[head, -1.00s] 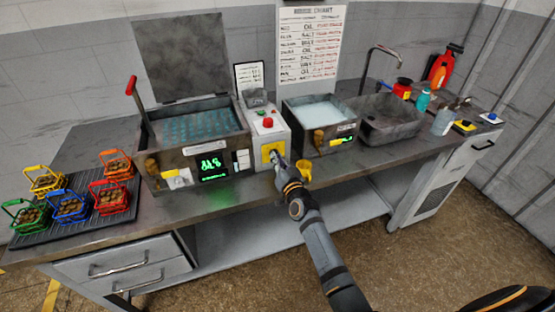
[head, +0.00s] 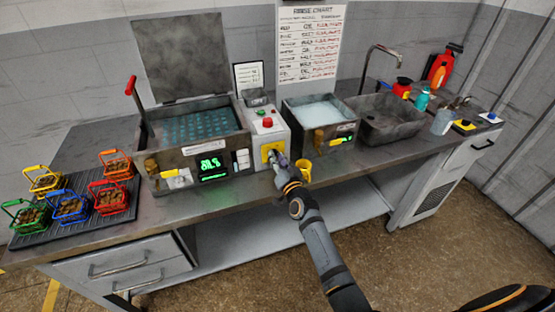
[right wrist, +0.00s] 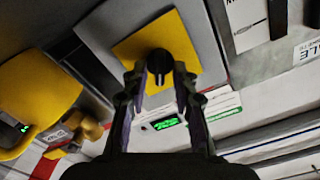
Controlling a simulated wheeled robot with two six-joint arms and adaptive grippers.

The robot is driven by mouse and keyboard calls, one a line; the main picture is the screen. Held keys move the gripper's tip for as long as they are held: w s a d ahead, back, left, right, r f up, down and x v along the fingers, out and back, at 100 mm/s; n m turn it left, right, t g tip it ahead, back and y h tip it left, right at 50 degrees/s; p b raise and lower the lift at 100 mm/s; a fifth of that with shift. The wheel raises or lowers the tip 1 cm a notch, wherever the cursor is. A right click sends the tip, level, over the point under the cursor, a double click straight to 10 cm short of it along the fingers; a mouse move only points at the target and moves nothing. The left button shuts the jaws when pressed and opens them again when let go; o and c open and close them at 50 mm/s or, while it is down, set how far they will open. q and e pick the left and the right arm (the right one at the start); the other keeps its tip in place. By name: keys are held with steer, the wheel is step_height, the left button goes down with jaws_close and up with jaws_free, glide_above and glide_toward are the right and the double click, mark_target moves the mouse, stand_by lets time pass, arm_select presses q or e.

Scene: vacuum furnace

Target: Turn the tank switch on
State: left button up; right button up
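The tank switch is a dark knob (right wrist: 160,60) on a yellow plate (right wrist: 187,40), on the front of the control box. In the head view the yellow plate (head: 267,149) shows below a red button (head: 267,122), and my right gripper (head: 273,158) partly covers it. My left gripper is not in view.
The large tank (head: 170,160) with a lit green display stands left of the control box (head: 281,137). A yellow cup (head: 304,171) stands close right of my gripper, before the smaller tank (head: 310,139). Coloured baskets rest on a dark mat (head: 85,216) at left.

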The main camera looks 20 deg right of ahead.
steer(key=s, duration=1.2)
steer(key=shift+d, duration=0.2)
steer(key=s+d+f+n+g, duration=0.1)
steer(key=s+f+g, duration=0.25)
steer(key=f, duration=0.75)
steer(key=s+f+n+g, duration=0.15)
steer(key=s+f, duration=0.35)
steer(key=f, duration=0.7)
steer(key=s+d+f+n+g, duration=0.1)
steer(key=s+f+g, duration=0.3)
steer(key=f, duration=0.7)
steer(key=s+d+f+n+g, duration=0.1)
steer(key=s+d+f+g, duration=0.1)
steer(key=s+f, duration=0.4)
steer(key=s+d+f+g+h, duration=0.1)
steer(key=s+f+g, duration=0.2)
steer(key=s, duration=1.2)
steer(key=s+d+f+n+g, duration=0.1)
steer(key=s+d+f+g, duration=0.1)
steer(key=s+f, duration=0.6)
steer(key=s, duration=0.3)
steer(key=shift+s+d+f+n+g, duration=0.2)
steer(key=shift+d+f+n+g, duration=0.15)
steer(key=shift+g, duration=0.05)
